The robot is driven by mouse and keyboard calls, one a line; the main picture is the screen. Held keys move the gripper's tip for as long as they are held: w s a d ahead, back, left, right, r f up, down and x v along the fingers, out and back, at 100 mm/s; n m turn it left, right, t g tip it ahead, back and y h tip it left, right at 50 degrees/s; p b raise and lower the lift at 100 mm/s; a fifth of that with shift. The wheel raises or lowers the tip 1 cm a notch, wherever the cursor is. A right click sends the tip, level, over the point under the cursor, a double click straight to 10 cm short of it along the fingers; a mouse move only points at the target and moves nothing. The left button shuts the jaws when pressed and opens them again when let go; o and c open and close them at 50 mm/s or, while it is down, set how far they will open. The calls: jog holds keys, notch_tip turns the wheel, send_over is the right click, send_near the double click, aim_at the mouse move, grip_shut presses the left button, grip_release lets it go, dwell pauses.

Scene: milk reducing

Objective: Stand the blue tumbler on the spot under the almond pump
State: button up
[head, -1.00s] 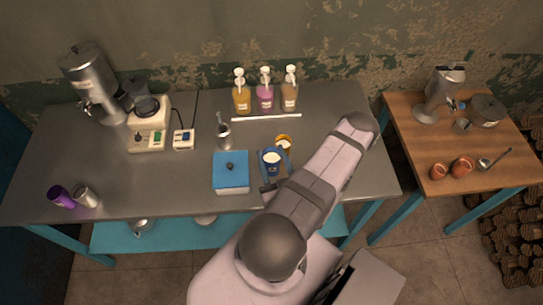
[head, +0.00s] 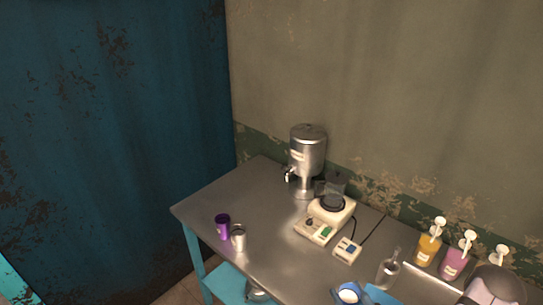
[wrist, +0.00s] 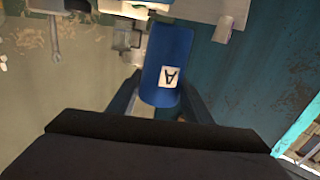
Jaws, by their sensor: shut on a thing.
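The blue tumbler (head: 348,293), with something white inside its rim, is at the bottom edge of the head view. In the wrist view the tumbler (wrist: 170,52) is large and bears a white label with a letter A. My gripper (wrist: 159,97) is shut on it, one finger on each side. Three pump bottles stand at the right of the head view: a yellow pump (head: 428,248), a pink pump (head: 455,262), and a third whose white head (head: 500,254) shows. My arm hides that third bottle's body, tan in the earlier frame. A pale strip (head: 433,278) lies before the pumps.
A blue box (head: 381,296) is partly cut off beside the tumbler. A metal cup with a spoon (head: 388,272) stands behind it. A steel dispenser (head: 307,160), a cream appliance (head: 328,220), a small switch box (head: 347,249), a purple cup (head: 222,228) and a steel cup (head: 238,238) stand leftward.

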jog(key=w+a+f+n+g+y+b, duration=0.1)
jog(key=a+f+n+y, duration=0.1)
jog(key=a+y, duration=0.3)
jog(key=a+n, duration=0.1)
jog(key=a, duration=0.3)
jog(key=shift+w+f+g+b, duration=0.3)
jog(key=shift+f+g, duration=0.1)
jog(key=shift+d, duration=0.15)
